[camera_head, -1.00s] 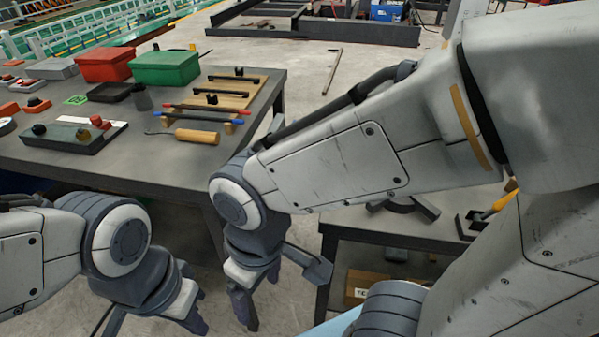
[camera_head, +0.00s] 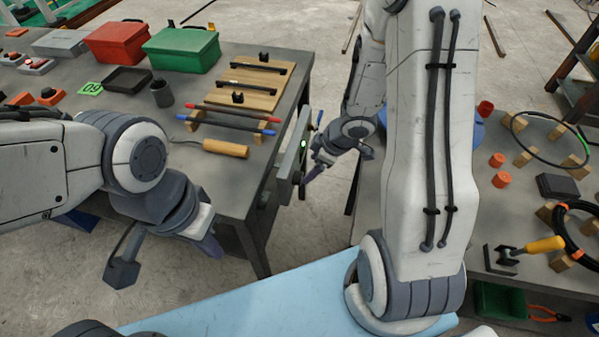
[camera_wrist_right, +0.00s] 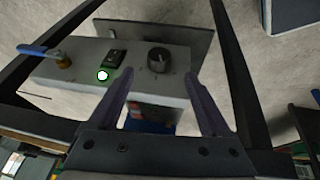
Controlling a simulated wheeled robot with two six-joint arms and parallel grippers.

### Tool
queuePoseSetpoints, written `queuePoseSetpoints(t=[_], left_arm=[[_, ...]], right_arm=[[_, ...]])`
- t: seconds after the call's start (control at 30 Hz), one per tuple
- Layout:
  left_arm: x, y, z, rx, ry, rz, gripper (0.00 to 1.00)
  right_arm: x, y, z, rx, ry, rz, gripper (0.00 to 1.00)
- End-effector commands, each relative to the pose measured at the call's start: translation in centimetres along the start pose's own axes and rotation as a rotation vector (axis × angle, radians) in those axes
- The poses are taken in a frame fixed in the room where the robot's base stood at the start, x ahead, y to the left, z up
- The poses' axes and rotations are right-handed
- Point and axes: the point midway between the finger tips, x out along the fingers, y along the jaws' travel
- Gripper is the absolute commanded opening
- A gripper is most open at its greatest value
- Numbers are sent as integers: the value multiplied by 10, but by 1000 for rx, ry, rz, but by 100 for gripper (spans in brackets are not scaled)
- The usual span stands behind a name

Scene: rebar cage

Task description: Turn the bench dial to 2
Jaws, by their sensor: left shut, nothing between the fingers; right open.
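The bench dial, a dark round knob (camera_wrist_right: 159,58), sits on a grey control box (camera_wrist_right: 75,72) in the right wrist view. Faint marks lie around the knob; I cannot read its setting. The box shows nearly edge-on at the bench's right end in the head view (camera_head: 290,160). My right gripper (camera_wrist_right: 165,80) is open, its two purple fingers apart on either side of the dial in the picture, with nothing between them; I cannot tell how far off the dial is. My left gripper (camera_head: 212,246) is shut and empty, in front of the left bench.
The box also carries a green-lit button (camera_wrist_right: 103,75), a black switch (camera_wrist_right: 115,58) and a blue-handled valve (camera_wrist_right: 40,52). The left bench (camera_head: 215,175) holds a red box (camera_head: 120,42), a green box (camera_head: 180,50) and a wooden-handled tool (camera_head: 225,148). A cluttered second bench (camera_head: 465,185) stands right.

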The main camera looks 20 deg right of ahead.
Motion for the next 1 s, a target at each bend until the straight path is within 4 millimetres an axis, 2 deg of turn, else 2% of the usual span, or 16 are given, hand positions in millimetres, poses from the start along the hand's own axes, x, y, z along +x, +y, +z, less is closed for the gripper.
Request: queuePoseSetpoints(t=[0.03, 0.1, 0.3, 0.4, 0.57, 0.83, 0.87, 1.0], left_arm=[[15, -1, 1, 0, 0, 0, 0], [25, -2, 2, 0, -1, 0, 0], [46, -3, 3, 0, 0, 0, 0], [52, -4, 3, 0, 0, 0, 0], [56, -4, 3, 0, 0, 0, 0], [56, -4, 3, 0, 0, 0, 0], [56, -4, 3, 0, 0, 0, 0], [56, -4, 3, 0, 0, 0, 0]], right_arm=[[17, -1, 4, 1, -1, -1, 82], [32, -1, 4, 1, -1, 0, 82], [66, -1, 3, 0, -3, 1, 82], [76, 0, 2, -1, -2, 3, 82], [85, 0, 1, -2, -3, 2, 82], [85, 0, -1, -2, -3, 2, 82], [85, 0, -1, -2, -2, 2, 74], [85, 0, -1, -2, -2, 2, 21]])
